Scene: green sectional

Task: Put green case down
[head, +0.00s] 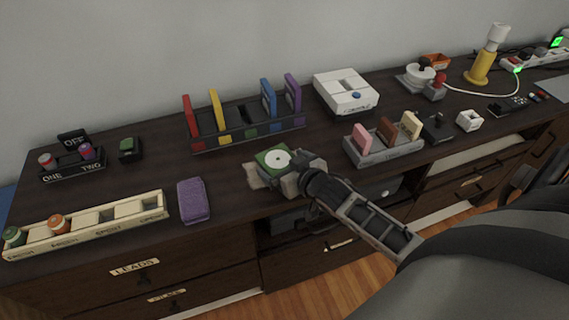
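The green case (267,158) is square and shows a white disc on its upper face. It is at the tip of my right gripper (284,176), over the front part of the dark cabinet top. The gripper looks shut on its near edge; the fingers are partly hidden by the case and the wrist. I cannot tell whether its underside touches the surface. The dark rack (290,126) behind it holds red, yellow, blue and purple cases upright. A slot with a green label in its middle is empty. My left gripper is not in view.
A purple block (193,200) lies left of my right gripper. A beige tray (95,226) with spools is at the front left. A grey rack (385,150) with three upright pieces is to the right. A white box (345,93) stands behind.

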